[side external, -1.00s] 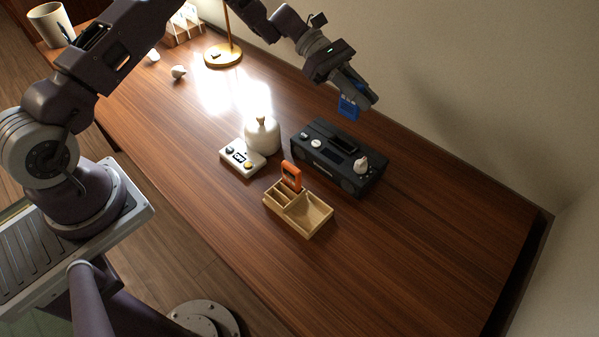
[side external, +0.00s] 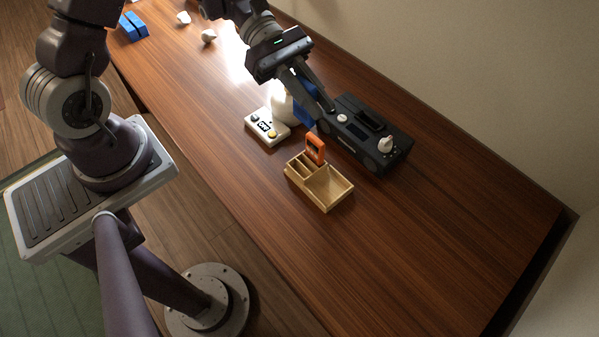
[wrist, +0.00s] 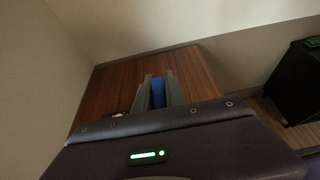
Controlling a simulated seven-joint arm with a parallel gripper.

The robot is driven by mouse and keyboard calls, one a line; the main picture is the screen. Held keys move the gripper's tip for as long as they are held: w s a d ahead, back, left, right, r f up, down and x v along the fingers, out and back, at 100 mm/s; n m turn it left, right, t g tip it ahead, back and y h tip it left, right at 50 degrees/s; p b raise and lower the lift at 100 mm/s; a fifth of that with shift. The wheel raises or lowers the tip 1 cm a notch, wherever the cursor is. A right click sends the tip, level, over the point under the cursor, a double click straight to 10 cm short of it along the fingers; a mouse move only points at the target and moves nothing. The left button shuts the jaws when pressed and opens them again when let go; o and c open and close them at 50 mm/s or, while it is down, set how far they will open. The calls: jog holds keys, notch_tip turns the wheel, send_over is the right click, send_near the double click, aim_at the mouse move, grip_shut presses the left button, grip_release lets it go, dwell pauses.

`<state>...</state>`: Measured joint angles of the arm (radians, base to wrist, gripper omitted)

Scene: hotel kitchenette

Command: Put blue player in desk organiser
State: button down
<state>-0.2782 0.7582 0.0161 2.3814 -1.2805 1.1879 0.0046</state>
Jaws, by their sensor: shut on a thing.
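My gripper (side external: 318,112) is shut on the blue player (side external: 304,101), above the desk between the pale bottle-like object and the black radio-like device. In the wrist view, the blue player (wrist: 158,94) shows between the two fingers (wrist: 158,88); in the side view, a finger hides part of it. The desk organiser (side external: 333,206) is a light wooden box with narrow slots on the left and a wider, empty-looking compartment on the right. An orange player (side external: 316,148) stands upright at its back. My gripper is behind the organiser, apart from it.
The black device (side external: 353,133) with knobs stands right behind the organiser. A white device with buttons (side external: 267,127) and the pale round object (side external: 281,106) are to its left. A blue object (side external: 133,27) lies at the far left. The desk front right is clear.

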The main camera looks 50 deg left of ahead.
jog(key=s, duration=0.2)
send_over(307, 182)
jog(key=f, duration=1.7)
jog(key=shift+w+a+f, duration=0.25)
jog(key=shift+w, duration=0.05)
jog(key=shift+f, duration=0.1)
jog(key=c, duration=1.4)
grip_release()
